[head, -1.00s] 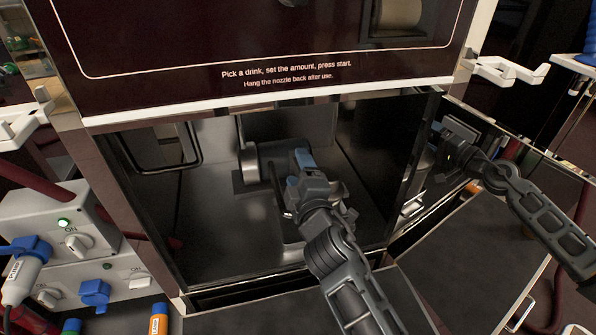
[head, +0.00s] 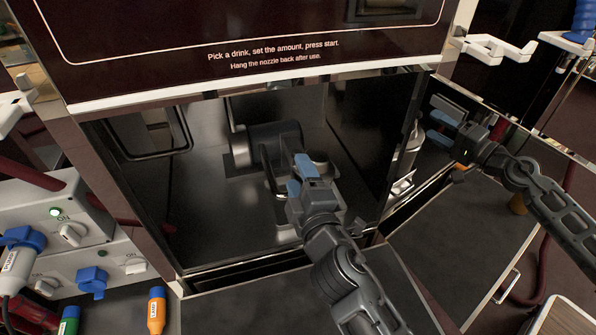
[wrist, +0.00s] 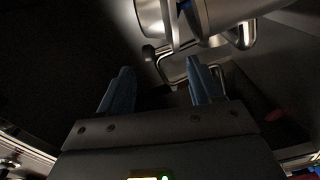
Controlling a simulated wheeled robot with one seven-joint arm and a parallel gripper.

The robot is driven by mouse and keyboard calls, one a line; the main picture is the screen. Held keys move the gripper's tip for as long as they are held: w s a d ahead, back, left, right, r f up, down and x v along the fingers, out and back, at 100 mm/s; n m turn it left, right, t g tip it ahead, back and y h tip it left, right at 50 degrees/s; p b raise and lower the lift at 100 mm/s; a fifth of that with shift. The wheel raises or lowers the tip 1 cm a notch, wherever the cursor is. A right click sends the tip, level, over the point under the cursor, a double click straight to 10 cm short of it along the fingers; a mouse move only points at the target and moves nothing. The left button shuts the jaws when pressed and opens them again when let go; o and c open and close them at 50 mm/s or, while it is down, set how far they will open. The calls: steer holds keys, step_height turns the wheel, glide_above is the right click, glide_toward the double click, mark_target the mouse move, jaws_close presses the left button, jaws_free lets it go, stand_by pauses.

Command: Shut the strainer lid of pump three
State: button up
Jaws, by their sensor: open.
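A grey metal pump (head: 268,144) lies inside the open lower bay of the dispenser. A rounded pale metal part (head: 322,162) shows beside it, partly behind my gripper; I cannot tell whether this is the strainer or its lid, or how the lid stands. My gripper (head: 296,174) is in front of the pump with its blue fingers apart and nothing visibly held. In the wrist view, my open gripper (wrist: 160,85) points at a dark gap below the steel cylinder (wrist: 220,14). A bent metal bar (wrist: 178,68) shows near the right finger. No pump number is legible.
The glossy open door (head: 440,175) at the right mirrors my arm. Bay side walls stand close around the pump. A grey switch box (head: 45,225) with blue plugs stands at the left. A white nozzle hook (head: 495,48) sticks out at the upper right.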

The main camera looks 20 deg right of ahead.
mark_target(293, 154)
steer(key=r+p, duration=0.1)
steer(key=p, duration=0.4)
steer(key=shift+s+d, duration=0.15)
steer(key=shift+d, duration=0.25)
steer(key=shift+f, duration=0.15)
steer(key=w, duration=0.7)
steer(key=shift+w+a+f, duration=0.1)
steer(key=shift+w+f, duration=0.15)
steer(key=shift+w, duration=0.05)
steer(key=shift+c, duration=0.2)
